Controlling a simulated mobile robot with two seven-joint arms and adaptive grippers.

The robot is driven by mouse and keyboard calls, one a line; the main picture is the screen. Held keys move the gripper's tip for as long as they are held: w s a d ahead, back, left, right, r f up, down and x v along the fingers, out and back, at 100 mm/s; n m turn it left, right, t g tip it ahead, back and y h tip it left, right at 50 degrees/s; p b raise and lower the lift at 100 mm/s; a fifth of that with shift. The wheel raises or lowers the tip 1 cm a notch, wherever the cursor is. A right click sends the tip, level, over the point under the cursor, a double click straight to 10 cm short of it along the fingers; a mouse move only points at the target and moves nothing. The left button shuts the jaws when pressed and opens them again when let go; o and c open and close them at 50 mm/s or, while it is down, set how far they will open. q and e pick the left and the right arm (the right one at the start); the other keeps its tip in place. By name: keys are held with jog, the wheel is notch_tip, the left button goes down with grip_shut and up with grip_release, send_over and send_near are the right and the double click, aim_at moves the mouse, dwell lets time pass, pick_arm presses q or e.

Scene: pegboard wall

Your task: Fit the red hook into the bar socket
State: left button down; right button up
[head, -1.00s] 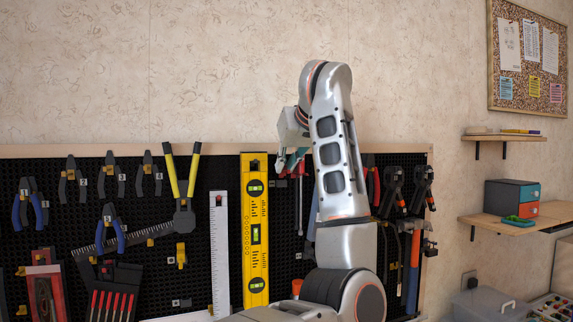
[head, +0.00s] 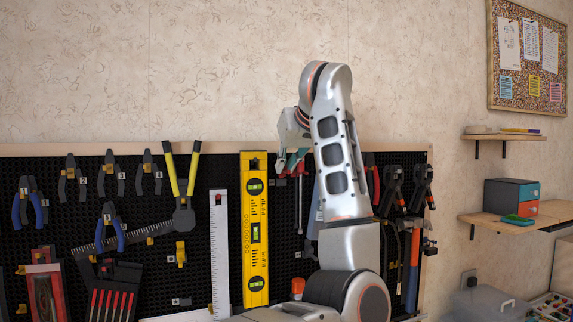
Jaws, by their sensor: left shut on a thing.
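My left gripper (head: 291,162) is in front of the top part of the black pegboard (head: 215,172), just right of the yellow spirit level. Small red and teal parts show at its fingertips. It is shut on a small red piece that looks like the red hook (head: 281,158), mostly covered by the fingers. I cannot tell whether the hook touches the board. I cannot make out the bar socket; my arm covers part of the board behind it. My right gripper is not in view.
A yellow spirit level (head: 255,232) and a white ruler (head: 219,250) hang left of my arm. A red-handled screwdriver (head: 299,200) hangs close below the gripper. The wall above the board is clear.

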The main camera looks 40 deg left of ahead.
pick_arm(q)
jog(key=shift+f+b, duration=0.4)
jog(key=shift+f, duration=0.4)
dwell(0.7)
jog(key=c, duration=2)
grip_release()
jog(key=v, duration=0.7)
jog(key=shift+s+d+r, duration=0.15)
jog(key=shift+r, duration=0.05)
